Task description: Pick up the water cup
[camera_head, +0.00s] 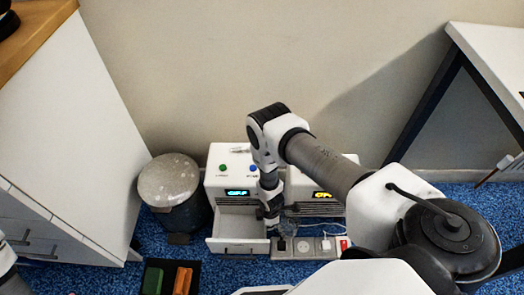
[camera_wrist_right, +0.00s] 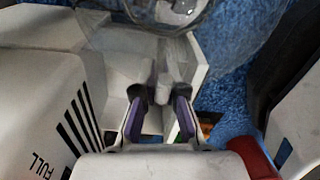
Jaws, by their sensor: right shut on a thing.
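A clear, see-through water cup (camera_head: 288,224) shows faintly at the front of the white machines. It also shows in the right wrist view (camera_wrist_right: 115,32), beyond the fingers at the top, with its outline hard to make out. My right gripper (camera_head: 271,213) points down in front of the machines, beside the cup. In the right wrist view its two fingers (camera_wrist_right: 160,90) reach to the near part of the cup and are shut on it. Where exactly the fingers touch the glass is hard to see. My left gripper is not in view.
An open white drawer (camera_head: 237,226) sticks out below the left machine (camera_head: 223,179). A grey strip with sockets and a red switch (camera_head: 310,247) lies to its right. A grey bin (camera_head: 174,193) stands left. A dark tray (camera_head: 149,264) holds green and orange pieces.

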